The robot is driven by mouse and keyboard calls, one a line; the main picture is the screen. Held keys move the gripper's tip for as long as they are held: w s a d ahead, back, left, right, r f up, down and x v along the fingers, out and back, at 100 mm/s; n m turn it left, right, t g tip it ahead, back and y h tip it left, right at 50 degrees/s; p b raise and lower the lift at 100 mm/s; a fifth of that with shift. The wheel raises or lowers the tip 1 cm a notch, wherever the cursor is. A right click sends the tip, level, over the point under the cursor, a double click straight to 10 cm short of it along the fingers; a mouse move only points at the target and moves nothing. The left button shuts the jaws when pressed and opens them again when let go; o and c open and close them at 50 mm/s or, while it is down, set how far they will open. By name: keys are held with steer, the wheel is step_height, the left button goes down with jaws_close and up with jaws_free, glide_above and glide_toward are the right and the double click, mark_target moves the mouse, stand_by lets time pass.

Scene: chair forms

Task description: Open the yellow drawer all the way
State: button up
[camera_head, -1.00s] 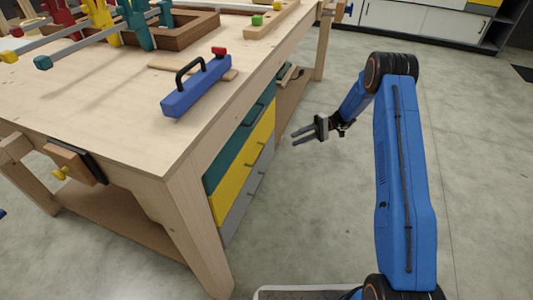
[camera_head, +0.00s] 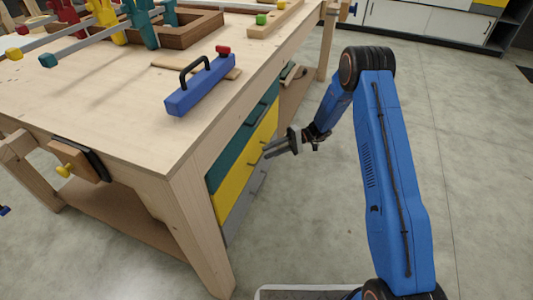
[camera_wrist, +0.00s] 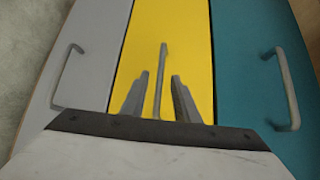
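The yellow drawer (camera_head: 235,180) is in the side of the wooden workbench, between a teal drawer (camera_head: 232,150) above and a grey drawer (camera_head: 240,208) below. Its front looks flush with theirs, so it appears closed. My gripper (camera_head: 268,152) is at the yellow front, pointing toward it. In the wrist view, my gripper (camera_wrist: 159,90) is open, with one finger on each side of the yellow drawer's grey bar handle (camera_wrist: 160,80). The handle runs lengthwise between the fingers with gaps on both sides. I cannot tell how deep the fingers reach around it.
The workbench top (camera_head: 110,110) holds a blue tool with a black handle (camera_head: 200,85) near the edge, and several clamps farther back. The grey drawer's handle (camera_wrist: 65,75) and the teal drawer's handle (camera_wrist: 288,90) stick out on either side. The floor (camera_head: 310,220) beside the bench is clear.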

steer(key=shift+x, duration=0.95)
jaws_close()
steer(key=s+d, duration=0.5)
steer(key=d, duration=0.9)
steer(key=s+d, duration=0.5)
steer(key=d, duration=0.9)
steer(key=shift+s, duration=0.1)
jaws_free()
